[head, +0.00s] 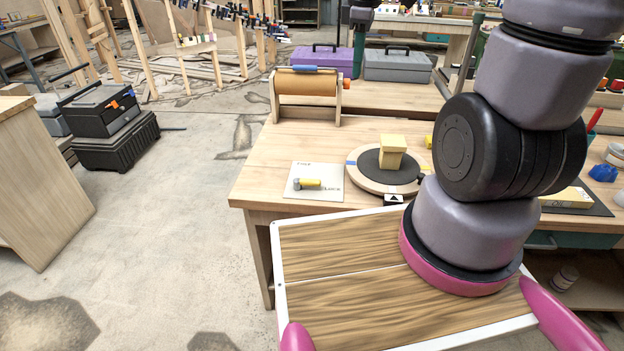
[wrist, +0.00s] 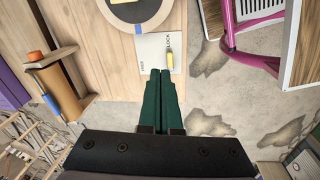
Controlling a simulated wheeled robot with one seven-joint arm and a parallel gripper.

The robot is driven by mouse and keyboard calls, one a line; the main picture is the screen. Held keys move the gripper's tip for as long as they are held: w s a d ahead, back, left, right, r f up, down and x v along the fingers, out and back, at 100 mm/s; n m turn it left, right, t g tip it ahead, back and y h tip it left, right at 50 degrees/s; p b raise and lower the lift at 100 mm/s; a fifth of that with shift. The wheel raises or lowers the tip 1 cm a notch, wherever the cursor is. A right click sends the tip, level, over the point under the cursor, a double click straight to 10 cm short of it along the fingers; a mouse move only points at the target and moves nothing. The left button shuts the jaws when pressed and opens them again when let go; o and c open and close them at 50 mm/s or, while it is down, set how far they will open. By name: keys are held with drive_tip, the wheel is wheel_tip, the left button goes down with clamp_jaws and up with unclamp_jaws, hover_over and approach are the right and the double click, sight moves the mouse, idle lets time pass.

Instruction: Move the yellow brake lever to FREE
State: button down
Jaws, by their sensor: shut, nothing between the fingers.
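The yellow brake lever (head: 312,184) lies over a white plate (head: 326,172) on the bench. A grey hub is at its left end and its handle points right, towards the LOCK lettering. The FREE lettering is on the plate's far side. In the wrist view the lever (wrist: 170,57) and the plate (wrist: 151,46) are just beyond my fingertips. My gripper (wrist: 162,72) has dark green fingers, pressed together and empty. In the head view my gripper (head: 357,72) hangs pointing down, well above the bench, apart from the lever.
A round turntable (head: 364,184) with a yellow block (head: 392,152) stands right of the plate. A brown roller on a wooden stand (head: 306,95) is behind it. Purple (head: 312,64) and grey (head: 397,66) toolboxes stand farther back. Bare bench lies around the plate's left side.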

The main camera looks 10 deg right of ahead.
drive_tip(key=w+a+f+n+g, duration=0.1)
drive_tip(key=a+f+n, duration=0.1)
drive_tip(key=f+n, duration=0.35)
drive_tip(key=w+a+f+n+g, duration=0.2)
drive_tip(key=f+n, duration=0.3)
drive_tip(key=f, duration=0.2)
drive_tip(key=n+g+y, duration=0.1)
drive_tip(key=n+g, duration=0.1)
drive_tip(key=n, duration=0.8)
hover_over(307, 184)
drive_tip(key=s+d, duration=0.1)
drive_tip(key=s, duration=0.1)
wheel_tip(307, 184, down, 11)
drive_tip(key=shift+w, duration=0.15)
drive_tip(key=shift+r+m, duration=0.1)
drive_tip(key=shift+m, duration=0.15)
drive_tip(key=x, duration=1)
drive_tip(key=shift+a, duration=0.1)
drive_tip(key=shift+w+d, duration=0.2)
drive_tip(key=shift+w, duration=0.4)
drive_tip(key=shift+w+d, duration=0.2)
drive_tip(key=shift+w, duration=0.4)
drive_tip(key=shift+w+d, duration=0.15)
drive_tip(key=shift+w, duration=0.5)
drive_tip(key=shift+r, duration=0.1)
